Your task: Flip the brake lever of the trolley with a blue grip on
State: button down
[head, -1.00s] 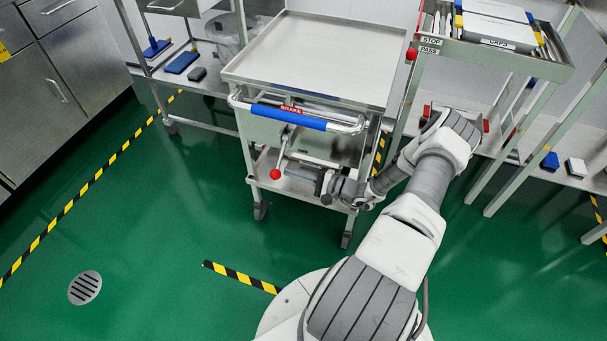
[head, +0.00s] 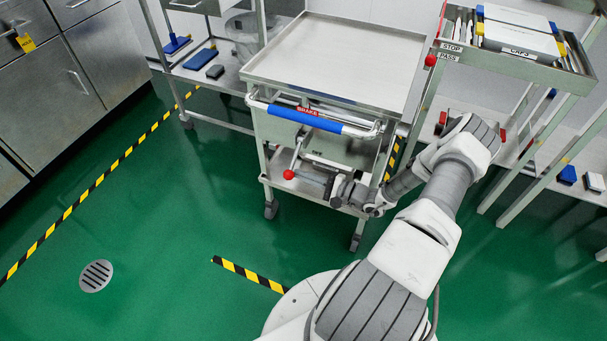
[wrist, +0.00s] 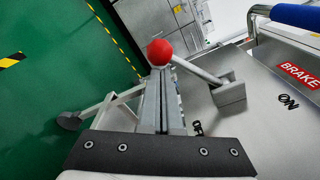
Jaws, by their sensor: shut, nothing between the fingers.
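The trolley (head: 330,60) stands ahead with a blue grip (head: 305,117) on its front handle. Its brake lever hangs down and slightly left from its pivot, ending in a red ball (head: 289,174). In the wrist view the ball (wrist: 160,52) sits at the tips of my gripper (wrist: 162,75), and the lever's rod runs right to a grey pivot block (wrist: 229,94). My gripper (head: 303,178) is shut and empty, reaching from the right, low at the trolley's front. I cannot tell whether the fingertips touch the ball. ON and a partly hidden OFF mark the panel.
A rack (head: 555,70) with STOP and PASS labels and a red knob (head: 430,60) stands right of the trolley. A shelf (head: 225,75) is behind left, steel cabinets (head: 60,90) far left. Green floor (head: 170,230) in front is clear, with a drain (head: 96,276).

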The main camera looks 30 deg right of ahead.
jog(key=shift+a+r, duration=0.1)
jog(key=shift+r, duration=0.05)
jog(key=shift+s+a+r+m+p, duration=0.3)
jog(key=shift+r+m+p, duration=0.2)
jog(key=shift+m+p, duration=0.2)
jog(key=shift+s+a+r+m+p, duration=0.15)
jog(key=shift+a+r+m+p, duration=0.1)
jog(key=shift+r+m+p, duration=0.35)
notch_tip(320, 180, up, 9)
jog(key=m+g+p, duration=0.1)
jog(key=m+p, duration=0.5)
jog(key=m, duration=0.3)
jog(key=shift+s+a+y+p, duration=0.25)
jog(key=shift+a+y+p, duration=0.05)
jog(key=shift+y+p, duration=0.1)
jog(key=shift+f, duration=0.1)
